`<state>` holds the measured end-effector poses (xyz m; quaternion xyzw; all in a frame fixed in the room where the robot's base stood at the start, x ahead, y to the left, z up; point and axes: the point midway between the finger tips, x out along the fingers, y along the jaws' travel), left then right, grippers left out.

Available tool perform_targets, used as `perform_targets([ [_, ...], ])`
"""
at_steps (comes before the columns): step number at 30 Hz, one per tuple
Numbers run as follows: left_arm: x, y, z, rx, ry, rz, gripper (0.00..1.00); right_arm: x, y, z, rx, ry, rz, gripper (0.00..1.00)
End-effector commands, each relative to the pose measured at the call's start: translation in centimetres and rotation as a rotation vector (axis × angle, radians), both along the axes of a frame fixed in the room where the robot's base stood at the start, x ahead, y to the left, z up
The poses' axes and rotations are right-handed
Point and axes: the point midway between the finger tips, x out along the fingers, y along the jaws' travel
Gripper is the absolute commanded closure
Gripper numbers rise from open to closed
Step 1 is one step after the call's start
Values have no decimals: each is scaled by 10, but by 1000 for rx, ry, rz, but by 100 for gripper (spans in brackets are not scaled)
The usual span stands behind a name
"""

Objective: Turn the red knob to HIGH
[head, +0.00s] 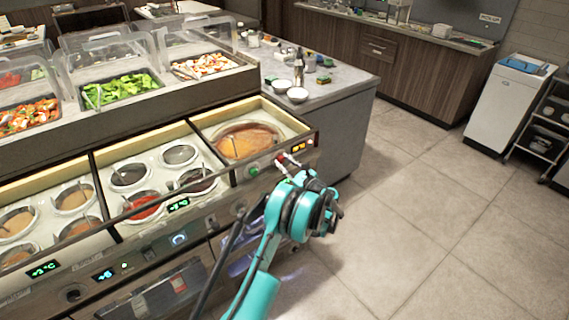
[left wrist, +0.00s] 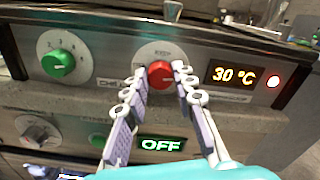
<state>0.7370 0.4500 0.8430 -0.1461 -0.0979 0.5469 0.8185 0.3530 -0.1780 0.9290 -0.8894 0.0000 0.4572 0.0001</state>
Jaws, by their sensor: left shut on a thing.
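The red knob (left wrist: 160,74) sits on the counter's front panel in the left wrist view, beside an orange display reading 30 °C (left wrist: 232,77). My left gripper (left wrist: 161,78) has its two fingers on either side of the red knob, shut on it. The knob's lower part shows between the fingers; its dial lettering is mostly too small or hidden to read. In the head view the left gripper (head: 290,165) reaches the panel at the right end of the counter. The red knob (head: 281,158) shows there only in small part. My right gripper is not in view.
A green numbered knob (left wrist: 58,63) is left of the red one, also in the head view (head: 253,170). A green OFF display (left wrist: 161,144) lies below. A sauce well (head: 244,141) is behind the panel. Open floor (head: 420,230) lies to the right.

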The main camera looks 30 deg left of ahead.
Motion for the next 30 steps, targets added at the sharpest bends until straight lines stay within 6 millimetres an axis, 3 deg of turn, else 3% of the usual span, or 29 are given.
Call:
perform_targets([
  [15,0,0,-1,7,19,0,100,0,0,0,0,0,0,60],
  [16,0,0,-1,7,19,0,69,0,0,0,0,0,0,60],
  [18,0,0,-1,7,19,0,53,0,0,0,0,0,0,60],
  [30,-3,-7,0,7,18,-1,53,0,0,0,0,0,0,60],
])
